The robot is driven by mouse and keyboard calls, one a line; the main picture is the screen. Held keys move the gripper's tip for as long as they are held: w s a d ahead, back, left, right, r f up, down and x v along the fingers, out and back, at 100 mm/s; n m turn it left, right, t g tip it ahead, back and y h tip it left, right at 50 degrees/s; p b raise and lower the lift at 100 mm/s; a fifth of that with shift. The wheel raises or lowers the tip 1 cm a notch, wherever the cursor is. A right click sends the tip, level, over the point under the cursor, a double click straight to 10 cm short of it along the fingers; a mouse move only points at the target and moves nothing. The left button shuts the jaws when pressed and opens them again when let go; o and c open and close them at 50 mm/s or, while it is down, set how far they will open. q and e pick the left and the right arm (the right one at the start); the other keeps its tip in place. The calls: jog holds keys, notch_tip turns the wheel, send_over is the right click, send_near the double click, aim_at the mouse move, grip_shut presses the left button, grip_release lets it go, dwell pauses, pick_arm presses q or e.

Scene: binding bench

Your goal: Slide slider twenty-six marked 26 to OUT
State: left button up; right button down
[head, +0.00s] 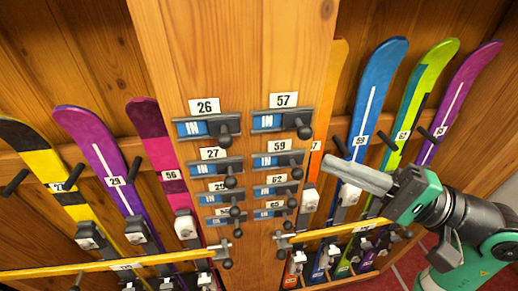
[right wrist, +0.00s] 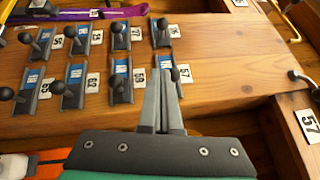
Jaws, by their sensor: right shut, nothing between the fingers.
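Slider twenty-six (head: 208,127) is at the top of the left column on the wooden post, under its white plate marked 26 (head: 205,106). Its blue IN field shows on the left, and its dark knob (head: 225,139) is at the right end. In the right wrist view slider twenty-six (right wrist: 161,37) is the far-row slider beyond my fingertips. My right gripper (head: 328,161) is shut and empty, right of the post and apart from slider twenty-six. In the right wrist view its fingers (right wrist: 162,72) partly cover slider 57. My left gripper is not in view.
Slider 57 (head: 282,121) is level with slider twenty-six on the right, its knob (head: 304,131) sticking out. Slider 27 (head: 214,167) is just below slider twenty-six. Several skis stand in racks on both sides, behind yellow bars (head: 105,265). Bare wood lies above the plates.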

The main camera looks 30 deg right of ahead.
aim_at(225, 135)
jog(key=shift+a, duration=0.1)
pick_arm(q)
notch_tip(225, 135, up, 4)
jog(key=p, duration=0.4)
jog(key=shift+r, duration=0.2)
pick_arm(e)
jog(key=x, duration=0.4)
jog(key=s+a+x, duration=0.1)
jog(key=x, duration=0.3)
jog(key=a+x, duration=0.1)
jog(key=x, duration=0.3)
jog(key=shift+a+r, duration=0.3)
jog(key=shift+a, duration=0.05)
